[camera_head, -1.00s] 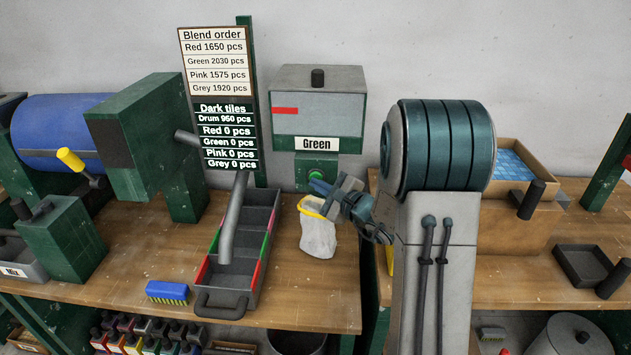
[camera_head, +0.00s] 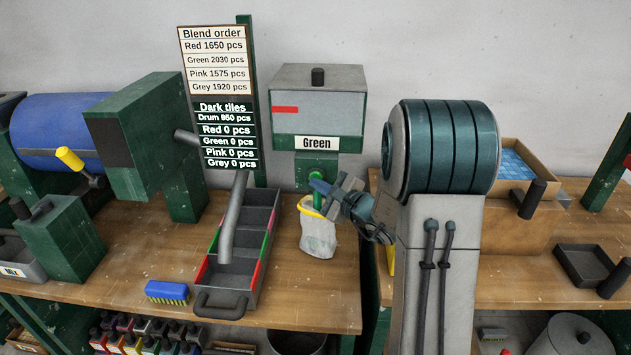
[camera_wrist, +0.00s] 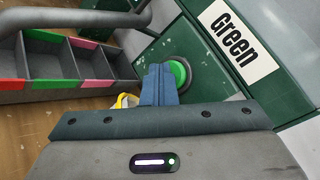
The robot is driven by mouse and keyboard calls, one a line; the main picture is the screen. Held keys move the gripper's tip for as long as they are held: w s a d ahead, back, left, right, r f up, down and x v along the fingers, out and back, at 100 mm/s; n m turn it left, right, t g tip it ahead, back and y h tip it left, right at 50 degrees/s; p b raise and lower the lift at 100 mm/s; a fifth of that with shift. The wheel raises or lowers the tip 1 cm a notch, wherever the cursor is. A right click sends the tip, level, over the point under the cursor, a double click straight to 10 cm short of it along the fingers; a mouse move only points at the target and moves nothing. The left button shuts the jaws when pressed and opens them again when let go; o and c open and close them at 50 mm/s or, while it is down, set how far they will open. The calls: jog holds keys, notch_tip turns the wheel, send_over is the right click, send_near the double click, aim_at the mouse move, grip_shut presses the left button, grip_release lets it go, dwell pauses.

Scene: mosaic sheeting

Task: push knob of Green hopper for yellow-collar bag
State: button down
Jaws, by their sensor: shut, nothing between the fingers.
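The Green hopper (camera_head: 318,108) stands at the back of the bench, with a grey top and a "Green" label. Its round green knob (camera_wrist: 179,73) is on the front below the label. My gripper (camera_wrist: 161,72) is shut and empty. Its fingertips overlap the knob's left part in the wrist view, at or very near its face. In the head view the fingers (camera_head: 318,186) partly hide the knob. The white bag (camera_head: 318,240) with the yellow collar (camera_head: 306,209) stands below the hopper. A green strip (camera_head: 316,201) shows between hopper and bag mouth.
A long divided tray (camera_head: 208,274) with a grey pipe (camera_head: 233,218) above it lies left of the bag. A blue brush (camera_head: 167,290) lies at the bench front. The sign post (camera_head: 245,60) stands left of the hopper. Bare bench lies in front of the bag.

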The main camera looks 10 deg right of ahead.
jog(key=shift+s+a+b, duration=0.3)
jog(key=shift+s+b, duration=0.05)
jog(key=shift+s, duration=0.55)
jog(key=s, duration=0.1)
jog(key=s+a+b, duration=0.1)
jog(key=s, duration=0.1)
jog(key=s+b, duration=0.1)
jog(key=shift+s+a, duration=0.25)
jog(key=shift+s, duration=0.15)
dwell(2.0)
